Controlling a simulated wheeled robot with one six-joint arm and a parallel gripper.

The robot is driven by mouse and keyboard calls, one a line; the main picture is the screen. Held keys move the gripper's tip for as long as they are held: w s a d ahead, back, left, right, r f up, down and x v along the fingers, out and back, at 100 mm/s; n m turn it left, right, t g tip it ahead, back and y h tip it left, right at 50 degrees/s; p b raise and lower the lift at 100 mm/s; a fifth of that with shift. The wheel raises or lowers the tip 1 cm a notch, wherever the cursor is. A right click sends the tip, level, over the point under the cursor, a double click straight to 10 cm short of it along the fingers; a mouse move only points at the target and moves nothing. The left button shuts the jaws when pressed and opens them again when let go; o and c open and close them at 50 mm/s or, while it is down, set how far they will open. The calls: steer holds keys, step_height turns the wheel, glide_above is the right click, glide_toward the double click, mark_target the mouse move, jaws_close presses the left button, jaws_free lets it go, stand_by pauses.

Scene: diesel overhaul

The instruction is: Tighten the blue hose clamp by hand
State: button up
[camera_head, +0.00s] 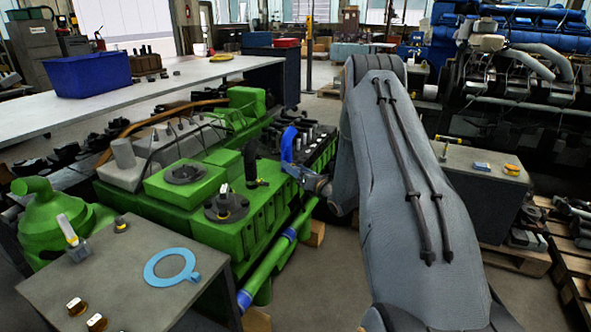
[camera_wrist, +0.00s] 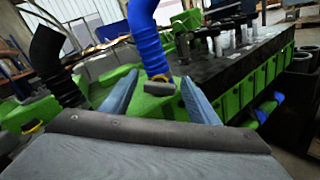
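A blue ribbed hose (camera_wrist: 148,38) rises from the green engine in the wrist view. My gripper (camera_wrist: 160,92) is open, with one blue-grey finger on each side of the clamp and gaps visible between. I cannot tell how far ahead of the fingertips the clamp lies. In the head view the blue hose (camera_head: 287,145) stands at the engine's right end, just beyond my gripper (camera_head: 308,179). The clamp is not clear there.
A black hose (camera_wrist: 48,55) with its own yellow-marked clamp (camera_wrist: 30,127) stands left of my gripper. The green engine (camera_head: 180,215) lies below. A light blue ring (camera_head: 152,268) rests on a grey bench (camera_head: 135,313).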

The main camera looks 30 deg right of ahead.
steer(key=shift+s, duration=0.1)
steer(key=s+d+b, duration=0.1)
steer(key=s, duration=0.6)
steer(key=shift+s, duration=0.25)
steer(key=shift+d, duration=0.15)
